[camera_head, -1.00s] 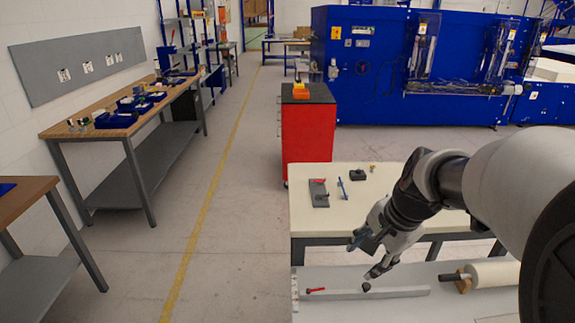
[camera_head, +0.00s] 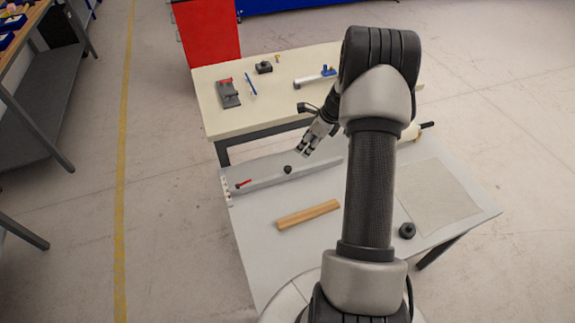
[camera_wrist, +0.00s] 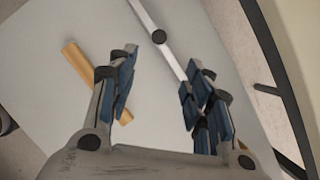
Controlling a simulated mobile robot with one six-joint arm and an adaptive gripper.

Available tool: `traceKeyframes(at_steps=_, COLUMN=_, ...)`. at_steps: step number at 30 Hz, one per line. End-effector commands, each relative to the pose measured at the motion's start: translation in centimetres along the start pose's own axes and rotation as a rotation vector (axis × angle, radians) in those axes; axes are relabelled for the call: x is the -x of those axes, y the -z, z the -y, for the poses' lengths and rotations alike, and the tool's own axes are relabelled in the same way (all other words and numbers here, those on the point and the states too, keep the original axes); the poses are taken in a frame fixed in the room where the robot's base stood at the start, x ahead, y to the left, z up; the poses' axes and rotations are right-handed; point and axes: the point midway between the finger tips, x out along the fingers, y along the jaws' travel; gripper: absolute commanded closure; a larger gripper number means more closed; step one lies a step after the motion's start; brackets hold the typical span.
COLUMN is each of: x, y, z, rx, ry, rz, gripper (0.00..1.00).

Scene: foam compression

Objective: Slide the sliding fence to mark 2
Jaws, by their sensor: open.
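The sliding fence appears to be the long, low grey bar (camera_head: 318,166) along the far side of the near table. A black round knob (camera_head: 288,169) stands near its middle, and a small red lever (camera_head: 243,183) is at its left end. A white strip with small marks (camera_head: 227,188) lies at the table's left edge; its numbers are too small to read. My gripper (camera_head: 305,153) is open and empty, above and right of the knob in the head view.
A wooden bar (camera_head: 308,214) lies on the near table (camera_head: 262,240), in front of the fence. A black round piece (camera_head: 407,231) and a pale square sheet (camera_head: 440,200) are at right. A cream table (camera_head: 225,118) with several small tools stands behind.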

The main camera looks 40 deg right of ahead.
Motion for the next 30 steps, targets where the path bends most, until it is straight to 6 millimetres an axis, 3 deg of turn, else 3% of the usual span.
traceKeyframes(at_steps=18, x=-12.9, y=0.1, z=-0.2, rx=0.006, ry=-0.003, rz=-0.002, gripper=0.54)
traceKeyframes(at_steps=24, x=-15.7, y=0.1, z=-0.2, rx=0.006, ry=-0.003, rz=-0.002, gripper=0.54)
traceKeyframes(at_steps=30, x=-16.6, y=0.0, z=-0.2, rx=0.006, ry=-0.002, rz=-0.001, gripper=0.54)
